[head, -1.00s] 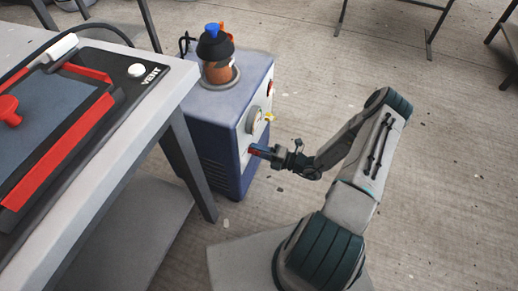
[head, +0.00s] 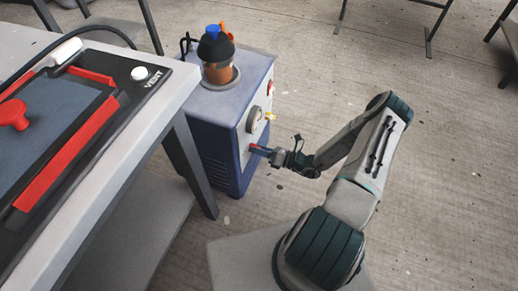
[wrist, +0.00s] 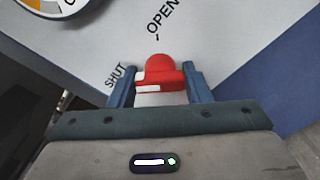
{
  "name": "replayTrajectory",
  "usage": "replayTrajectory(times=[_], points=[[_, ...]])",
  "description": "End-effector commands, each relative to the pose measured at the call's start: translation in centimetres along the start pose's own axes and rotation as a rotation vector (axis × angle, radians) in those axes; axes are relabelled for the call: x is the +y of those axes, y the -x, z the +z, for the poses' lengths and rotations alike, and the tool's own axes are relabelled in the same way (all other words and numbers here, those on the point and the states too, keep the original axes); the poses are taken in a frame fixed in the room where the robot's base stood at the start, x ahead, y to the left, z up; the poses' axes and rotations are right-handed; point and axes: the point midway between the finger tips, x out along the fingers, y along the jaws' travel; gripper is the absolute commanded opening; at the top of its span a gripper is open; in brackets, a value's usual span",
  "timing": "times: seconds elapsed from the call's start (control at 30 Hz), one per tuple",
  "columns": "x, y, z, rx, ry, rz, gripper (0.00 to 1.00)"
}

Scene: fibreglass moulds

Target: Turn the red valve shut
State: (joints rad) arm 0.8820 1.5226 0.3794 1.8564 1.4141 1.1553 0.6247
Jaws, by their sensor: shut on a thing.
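The red valve (wrist: 160,66) is a small handle on the pale front panel of a blue and white pump unit (head: 222,135). In the wrist view it sits between the two blue fingers of my gripper (wrist: 160,84), which is shut on it. A white stripe on the handle lies on its lower left side, near the printed word SHUT (wrist: 116,76). The word OPEN (wrist: 163,16) is above the handle, with a small tick below it. In the head view my gripper (head: 262,150) meets the panel's lower part, and the fingers partly hide the valve.
A table (head: 150,118) with a red-edged mould is at left.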

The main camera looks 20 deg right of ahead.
Motion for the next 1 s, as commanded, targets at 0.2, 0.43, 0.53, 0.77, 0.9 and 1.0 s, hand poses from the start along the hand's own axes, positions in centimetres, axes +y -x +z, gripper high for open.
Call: replayTrajectory(times=[0.2, 0.43, 0.53, 0.77, 0.9, 1.0], points=[[-0.1, 0.1, -0.1, 0.001, 0.012, -0.002, 0.21], [-0.1, 0.1, -0.1, 0.002, 0.012, -0.002, 0.21], [-0.1, 0.1, -0.1, 0.001, 0.012, -0.002, 0.66], [0.0, 0.0, 0.0, 0.001, 0.011, -0.001, 0.66], [0.0, 0.5, 0.0, 0.000, 0.011, -0.002, 0.66], [0.0, 1.8, 0.1, -0.001, 0.011, -0.003, 0.66]])
